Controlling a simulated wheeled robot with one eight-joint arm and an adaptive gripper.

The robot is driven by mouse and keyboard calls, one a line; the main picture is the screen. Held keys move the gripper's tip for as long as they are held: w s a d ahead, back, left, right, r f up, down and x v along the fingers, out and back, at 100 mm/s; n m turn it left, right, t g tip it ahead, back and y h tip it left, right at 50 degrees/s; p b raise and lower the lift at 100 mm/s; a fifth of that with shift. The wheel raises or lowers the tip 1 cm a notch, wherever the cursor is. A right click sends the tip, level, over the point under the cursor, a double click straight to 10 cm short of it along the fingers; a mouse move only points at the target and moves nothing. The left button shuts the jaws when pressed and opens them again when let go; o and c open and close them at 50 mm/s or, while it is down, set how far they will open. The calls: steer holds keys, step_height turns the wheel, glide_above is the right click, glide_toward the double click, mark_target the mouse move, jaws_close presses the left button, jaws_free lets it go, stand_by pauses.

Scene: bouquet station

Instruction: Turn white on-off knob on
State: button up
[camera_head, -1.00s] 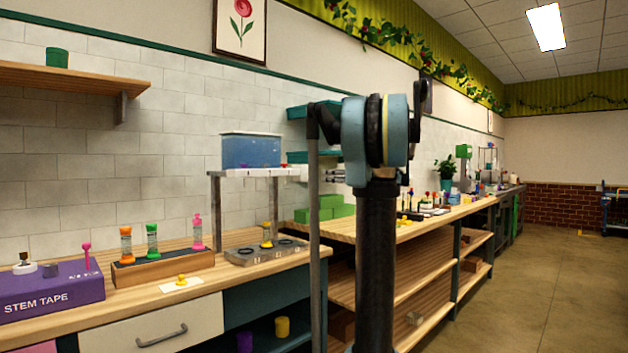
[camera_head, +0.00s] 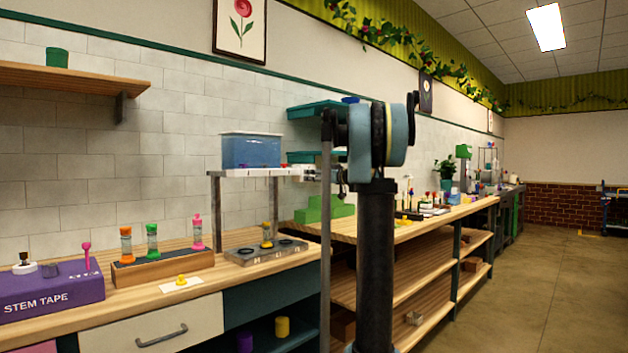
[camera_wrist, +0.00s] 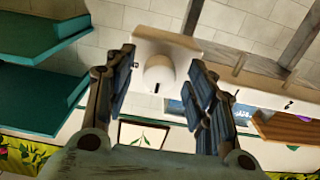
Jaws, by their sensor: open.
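In the wrist view, the white knob (camera_wrist: 158,73) is a round cylinder with a short dark mark near its lower edge. It sits on a pale panel (camera_wrist: 150,43). My gripper (camera_wrist: 163,64) is open, one finger on each side of the knob in the picture. Gaps show between the fingers and the knob, with no clear contact; depth is hard to judge. In the head view, my gripper (camera_head: 342,180) is small and partly hidden by my arm, near the right end of a white shelf (camera_head: 255,172). The knob cannot be made out there.
Teal trays (camera_head: 318,110) are on the wall near my arm. A blue bin (camera_head: 250,150) stands on the white shelf. Green blocks (camera_head: 322,208) lie on the bench below. A burner-like grey plate (camera_head: 265,250) and a wooden vial rack (camera_head: 165,268) are at left. The floor at right is clear.

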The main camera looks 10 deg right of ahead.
steer(key=shift+c, duration=0.5)
steer(key=c, duration=1)
steer(key=shift+o, duration=0.2)
steer(key=shift+m, duration=0.3)
steer(key=shift+s+m, duration=0.1)
steer(key=shift+m, duration=8.5)
